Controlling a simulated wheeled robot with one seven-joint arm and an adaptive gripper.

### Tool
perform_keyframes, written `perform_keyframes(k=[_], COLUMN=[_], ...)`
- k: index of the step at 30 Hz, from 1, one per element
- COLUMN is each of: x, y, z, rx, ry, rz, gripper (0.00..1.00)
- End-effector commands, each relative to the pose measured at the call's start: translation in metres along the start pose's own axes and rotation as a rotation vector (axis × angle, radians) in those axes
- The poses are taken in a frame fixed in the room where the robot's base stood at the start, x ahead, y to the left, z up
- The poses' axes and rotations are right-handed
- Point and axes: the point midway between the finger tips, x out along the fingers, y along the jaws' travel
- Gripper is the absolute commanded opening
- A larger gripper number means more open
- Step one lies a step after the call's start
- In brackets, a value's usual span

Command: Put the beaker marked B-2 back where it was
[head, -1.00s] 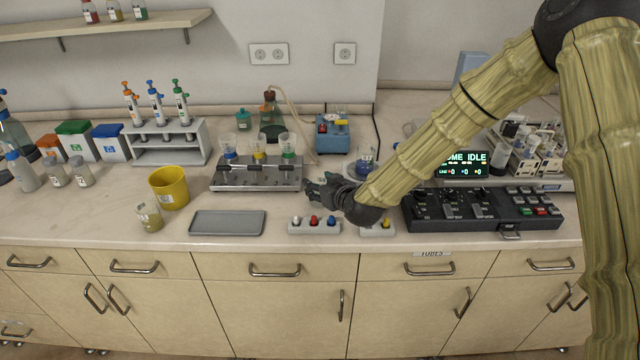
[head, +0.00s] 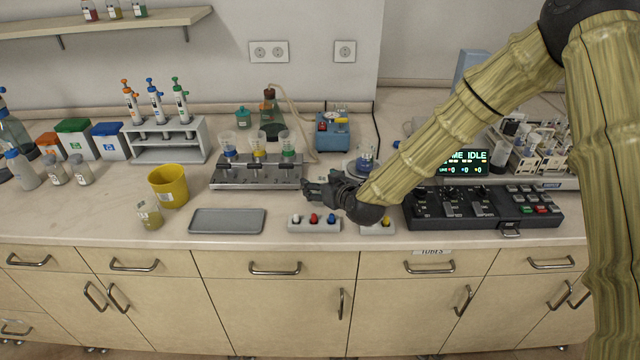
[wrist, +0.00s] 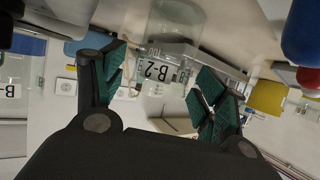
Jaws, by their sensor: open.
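A clear beaker marked B-2 (wrist: 160,72) shows in the wrist view, in line with the gap between my fingers. That view looks upside down, with the worktop side at the top. My gripper (head: 307,190) is open, pointing left above the bench, close to the manifold's right end. Its green-padded fingers (wrist: 160,85) stand apart on either side of the beaker's outline; I cannot tell whether they touch it. Another clear vessel with a cut-off "B-" label (wrist: 10,90) is at the wrist view's left edge. I cannot match the B-2 beaker to one vessel in the head view.
A manifold (head: 255,183) with clear cups stands behind left. A yellow cup (head: 170,187) and small beaker (head: 152,218) stand left. A keyed console (head: 480,210) is right.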

Motion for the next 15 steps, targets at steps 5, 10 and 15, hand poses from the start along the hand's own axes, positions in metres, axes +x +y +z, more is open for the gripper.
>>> perform_keyframes(k=[5, 10, 15], x=[-0.026, -0.054, -0.081], y=[0.000, 0.000, 0.000], z=[0.001, 0.001, 0.001], rx=[0.000, 0.001, 0.000], ry=[0.000, 0.001, 0.000], rz=[0.000, 0.000, 0.001], gripper=[0.72, 0.72, 0.72])
